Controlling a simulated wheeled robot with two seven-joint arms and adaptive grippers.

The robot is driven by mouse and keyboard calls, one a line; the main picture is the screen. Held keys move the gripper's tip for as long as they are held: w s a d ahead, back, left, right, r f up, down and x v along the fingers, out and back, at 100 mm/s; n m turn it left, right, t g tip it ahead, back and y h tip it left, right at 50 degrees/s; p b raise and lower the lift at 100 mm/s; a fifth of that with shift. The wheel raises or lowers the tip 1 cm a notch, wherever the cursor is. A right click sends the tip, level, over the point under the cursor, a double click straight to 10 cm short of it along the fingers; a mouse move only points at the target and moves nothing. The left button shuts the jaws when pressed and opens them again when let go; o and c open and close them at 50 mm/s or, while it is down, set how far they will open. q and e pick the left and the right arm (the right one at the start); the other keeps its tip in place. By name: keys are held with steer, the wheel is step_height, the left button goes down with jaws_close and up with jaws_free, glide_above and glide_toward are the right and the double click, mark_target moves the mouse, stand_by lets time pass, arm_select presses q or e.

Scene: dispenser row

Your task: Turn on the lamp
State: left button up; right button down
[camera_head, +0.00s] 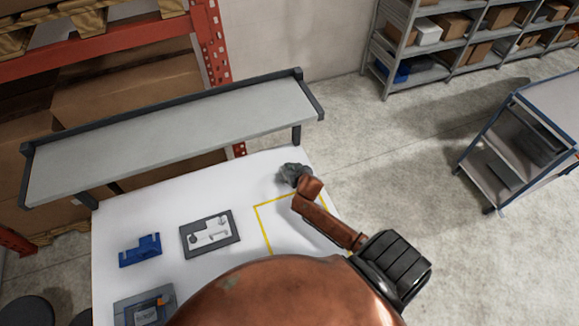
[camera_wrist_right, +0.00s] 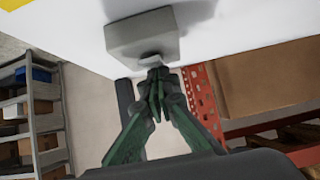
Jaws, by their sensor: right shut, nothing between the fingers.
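My right arm reaches over the white table (camera_head: 195,190) to its back right corner in the head view. Its small dark gripper (camera_head: 293,173) shows there, with detail hard to make out. In the right wrist view, the right gripper (camera_wrist_right: 157,78) is shut and empty, with green-and-dark fingers. The fingertips are right at a small pale button-like part (camera_wrist_right: 150,58) on the face of a grey block (camera_wrist_right: 143,36). I cannot tell whether they touch it. The block sits on the white surface. No lamp can be clearly made out in either view. My left gripper is not in view.
A raised grey shelf (camera_head: 170,130) runs along the table's back. A blue part (camera_head: 140,250), a dark-framed panel (camera_head: 209,234), a grey-blue device (camera_head: 146,308) and a yellow outline (camera_head: 264,228) are on the table. A cart (camera_head: 515,150) stands at right; floor between is clear.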

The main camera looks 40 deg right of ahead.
steer(key=shift+s, duration=0.1)
steer(key=shift+s+a+f+p, duration=0.1)
steer(key=shift+s+a+p, duration=0.1)
steer(key=shift+s, duration=0.15)
steer(key=shift+s+a+p, duration=0.1)
steer(key=shift+s+p, duration=0.1)
steer(key=shift+s, duration=0.1)
steer(key=shift+s+f, duration=0.1)
steer(key=r+p, duration=0.5)
steer(key=shift+w+d+r, duration=0.15)
steer(key=shift+w, duration=0.15)
steer(key=w+r+b+v, duration=0.1)
steer(key=b+v, duration=0.1)
steer(key=v, duration=0.7)
steer(key=shift+d+r, duration=0.2)
steer(key=shift+r, duration=0.1)
